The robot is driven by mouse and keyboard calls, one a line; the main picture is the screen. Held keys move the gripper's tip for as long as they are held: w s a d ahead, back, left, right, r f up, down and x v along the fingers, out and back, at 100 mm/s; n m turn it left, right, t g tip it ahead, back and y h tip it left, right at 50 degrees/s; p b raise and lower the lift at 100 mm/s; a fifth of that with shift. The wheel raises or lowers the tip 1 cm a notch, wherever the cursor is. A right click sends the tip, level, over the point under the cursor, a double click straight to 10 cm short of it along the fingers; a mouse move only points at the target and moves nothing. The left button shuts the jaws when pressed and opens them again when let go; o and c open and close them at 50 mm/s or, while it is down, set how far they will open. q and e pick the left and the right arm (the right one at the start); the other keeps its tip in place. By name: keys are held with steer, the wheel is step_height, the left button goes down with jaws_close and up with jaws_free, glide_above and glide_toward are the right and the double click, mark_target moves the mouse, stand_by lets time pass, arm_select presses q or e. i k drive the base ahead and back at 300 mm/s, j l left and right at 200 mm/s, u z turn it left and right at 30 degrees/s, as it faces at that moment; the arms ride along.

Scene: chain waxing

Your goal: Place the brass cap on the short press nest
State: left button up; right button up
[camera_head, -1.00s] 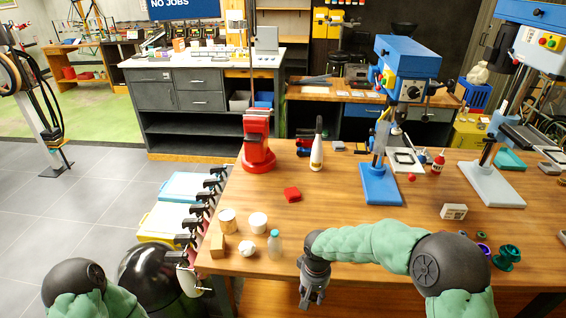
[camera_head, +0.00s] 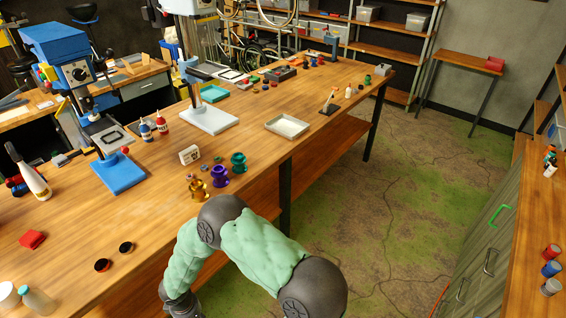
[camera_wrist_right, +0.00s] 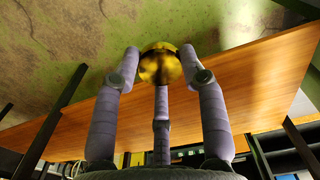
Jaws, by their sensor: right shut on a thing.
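The brass cap (camera_wrist_right: 161,66) is a shiny gold rounded piece held at the fingertips of my right gripper (camera_wrist_right: 160,80) in the right wrist view. The purple-grey fingers are closed around it, with the wooden table behind. In the head view, my right wrist (camera_head: 183,303) is at the bottom edge, and the fingers and cap are out of frame. A short blue press (camera_head: 118,172) stands on the left of the table, with a small red ball by its base. I cannot make out a distinct nest on it. My left gripper is out of view.
Gold (camera_head: 198,190), purple (camera_head: 219,177) and green (camera_head: 238,163) spools stand near the table's front edge. Two dark round pieces (camera_head: 102,265) lie left of them.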

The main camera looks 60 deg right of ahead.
mark_target(112, 138)
steer(key=i+l+z, duration=0.15)
steer(key=z, duration=0.3)
steer(key=i+l+z, duration=0.15)
steer(key=l+z, duration=0.15)
steer(key=z, duration=0.15)
steer(key=i+l+z, duration=0.1)
steer(key=z, duration=0.35)
steer(key=i+z, duration=0.3)
steer(key=z, duration=0.15)
steer(key=i+l+z, duration=0.25)
steer(key=z, duration=0.2)
steer(key=i+l+z, duration=0.1)
steer(key=i+z, duration=0.25)
steer(key=z, duration=0.15)
steer(key=i+z, duration=0.3)
steer(key=z, duration=0.15)
steer(key=i+z, duration=0.3)
steer(key=z, duration=0.15)
